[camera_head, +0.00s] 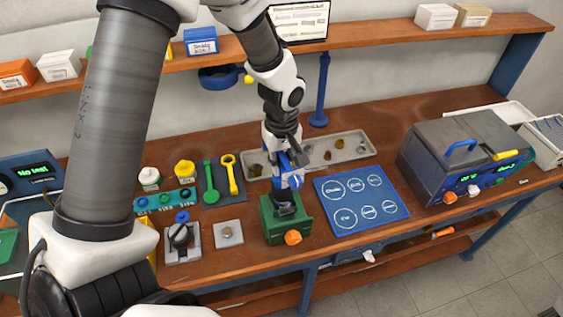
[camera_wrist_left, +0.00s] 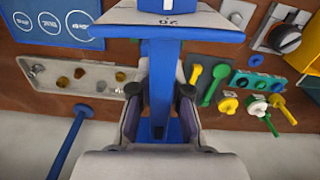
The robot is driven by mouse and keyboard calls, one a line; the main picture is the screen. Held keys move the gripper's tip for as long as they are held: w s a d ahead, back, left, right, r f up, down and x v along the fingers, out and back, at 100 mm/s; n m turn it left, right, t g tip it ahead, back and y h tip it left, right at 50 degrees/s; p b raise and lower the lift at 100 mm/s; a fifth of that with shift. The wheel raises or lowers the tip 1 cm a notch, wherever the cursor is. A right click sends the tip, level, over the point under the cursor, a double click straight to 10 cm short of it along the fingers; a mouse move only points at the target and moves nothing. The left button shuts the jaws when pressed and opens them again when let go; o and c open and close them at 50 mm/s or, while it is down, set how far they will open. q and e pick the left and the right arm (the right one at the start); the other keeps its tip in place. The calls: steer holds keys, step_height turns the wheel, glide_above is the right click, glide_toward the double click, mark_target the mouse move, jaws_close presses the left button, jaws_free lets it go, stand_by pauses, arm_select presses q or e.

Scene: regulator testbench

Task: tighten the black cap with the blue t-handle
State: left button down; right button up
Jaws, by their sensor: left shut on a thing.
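My left gripper (camera_head: 287,160) is above the green block (camera_head: 273,232) in the head view and is shut on the blue t-handle (camera_head: 290,181). The handle also shows between the fingers in the left wrist view (camera_wrist_left: 160,75). A black part that looks like the black cap (camera_head: 286,208) is on top of the green block, directly below the handle. I cannot tell whether the handle is fully seated on it. An orange knob (camera_head: 292,238) is on the block's front. My right gripper is not in view.
A blue mat with white circles (camera_head: 361,203) lies right of the block. A grey tray (camera_head: 360,151) with small parts is behind. Left are a grey plate (camera_head: 229,234), a black-knob fixture (camera_head: 181,238) and green and yellow tools (camera_head: 211,185). A grey machine (camera_head: 450,150) stands right.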

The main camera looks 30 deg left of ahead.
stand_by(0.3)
arm_select(q)
steer(key=shift+r+m+p, duration=0.1)
steer(key=shift+m+p, duration=0.25)
steer(key=shift+m, duration=0.35)
steer(key=shift+m+p, duration=0.7)
steer(key=shift+m, duration=0.1)
steer(key=shift+m+p, duration=0.55)
steer(key=shift+m, duration=0.25)
